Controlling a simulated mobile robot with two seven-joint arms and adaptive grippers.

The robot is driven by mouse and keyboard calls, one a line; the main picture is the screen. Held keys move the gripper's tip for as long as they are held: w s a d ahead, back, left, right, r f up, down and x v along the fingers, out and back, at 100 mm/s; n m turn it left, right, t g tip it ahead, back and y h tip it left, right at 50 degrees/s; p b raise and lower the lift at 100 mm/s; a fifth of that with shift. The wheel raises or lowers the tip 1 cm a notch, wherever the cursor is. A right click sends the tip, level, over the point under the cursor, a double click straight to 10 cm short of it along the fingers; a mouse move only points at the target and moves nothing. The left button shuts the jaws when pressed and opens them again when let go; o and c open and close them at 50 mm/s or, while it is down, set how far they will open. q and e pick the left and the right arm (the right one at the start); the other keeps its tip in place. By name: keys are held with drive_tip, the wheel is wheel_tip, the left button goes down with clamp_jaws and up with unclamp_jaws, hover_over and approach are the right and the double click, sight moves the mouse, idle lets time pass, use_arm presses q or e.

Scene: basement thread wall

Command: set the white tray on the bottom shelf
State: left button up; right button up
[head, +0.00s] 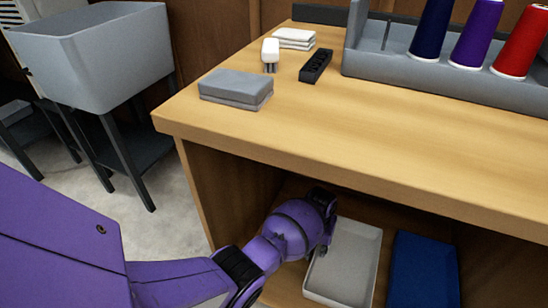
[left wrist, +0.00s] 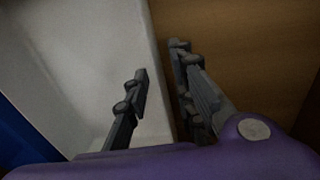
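The white tray (head: 342,264) is in the open space under the wooden worktop, beside a blue item. It looks level and appears to rest on the bottom shelf (head: 285,286). My left gripper (head: 330,228) is at the tray's left side, its fingers mostly hidden in the head view. In the left wrist view the fingers (left wrist: 160,75) are partly apart, one over the inside of the white tray (left wrist: 85,60) and the other outside its wall. A narrow gap shows between the fingers, with the tray's edge in it. My right gripper is not in view.
A blue bin or tray (head: 423,270) stands close on the right. The worktop (head: 300,125) overhangs the arm. A grey sink (head: 105,50) stands left.

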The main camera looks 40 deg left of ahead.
use_arm(q)
wheel_tip(320, 180, up, 12)
drive_tip(key=p, duration=0.5)
drive_tip(key=shift+a+p, duration=0.35)
drive_tip(key=shift+p, duration=0.05)
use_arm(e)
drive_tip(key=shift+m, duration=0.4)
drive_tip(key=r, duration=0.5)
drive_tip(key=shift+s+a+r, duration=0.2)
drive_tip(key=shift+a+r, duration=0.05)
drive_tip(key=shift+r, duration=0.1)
use_arm(q)
drive_tip(key=shift+f, duration=0.15)
